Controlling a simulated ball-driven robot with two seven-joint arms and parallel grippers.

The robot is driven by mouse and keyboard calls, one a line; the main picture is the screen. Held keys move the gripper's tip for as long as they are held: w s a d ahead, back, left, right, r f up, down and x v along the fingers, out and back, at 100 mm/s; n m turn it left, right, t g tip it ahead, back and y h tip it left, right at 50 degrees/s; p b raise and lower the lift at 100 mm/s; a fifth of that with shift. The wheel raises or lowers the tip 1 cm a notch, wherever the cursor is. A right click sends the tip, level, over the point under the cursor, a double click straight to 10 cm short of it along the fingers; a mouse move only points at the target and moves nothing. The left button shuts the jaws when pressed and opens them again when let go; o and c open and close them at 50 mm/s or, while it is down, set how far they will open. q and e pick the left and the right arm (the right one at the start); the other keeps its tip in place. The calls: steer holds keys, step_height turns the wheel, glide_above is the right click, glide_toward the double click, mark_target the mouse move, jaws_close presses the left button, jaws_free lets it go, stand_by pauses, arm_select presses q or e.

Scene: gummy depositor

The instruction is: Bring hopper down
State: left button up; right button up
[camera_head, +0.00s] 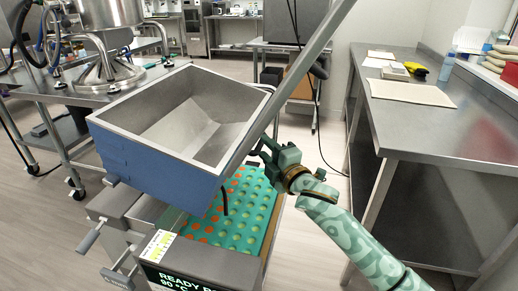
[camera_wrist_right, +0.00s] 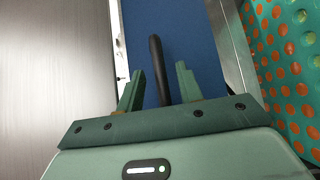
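The hopper (camera_head: 185,125) is an open steel funnel with a blue outer wall, tilted above the depositor at the centre of the head view. It looks empty. My right gripper (camera_head: 264,150) is at the hopper's right side. In the right wrist view my right gripper (camera_wrist_right: 159,85) is open, with a black rod-like handle (camera_wrist_right: 158,65) between its fingers and small gaps on both sides. The hopper's blue wall (camera_wrist_right: 185,30) is behind it. A teal mould tray (camera_head: 240,232) lies below the hopper, with several orange-filled cavities. My left gripper is not in view.
A slanted metal bar (camera_head: 290,85) crosses beside the hopper. A display panel (camera_head: 185,277) is at the front. A steel table (camera_head: 440,125) with papers and a yellow item stands right. A cart (camera_head: 95,85) with a steel vessel stands left.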

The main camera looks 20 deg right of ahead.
mark_target(260, 144)
steer(key=x, duration=0.2)
steer(key=shift+w+f+b, duration=0.2)
steer(key=shift+w+b, duration=0.15)
steer(key=shift+b, duration=0.05)
steer(key=shift+w+a+r, duration=0.15)
steer(key=shift+w+r, duration=0.1)
steer(key=shift+w, duration=0.2)
steer(key=shift+c, duration=0.4)
jaws_close()
steer(key=shift+f, duration=0.2)
steer(key=shift+r, duration=0.1)
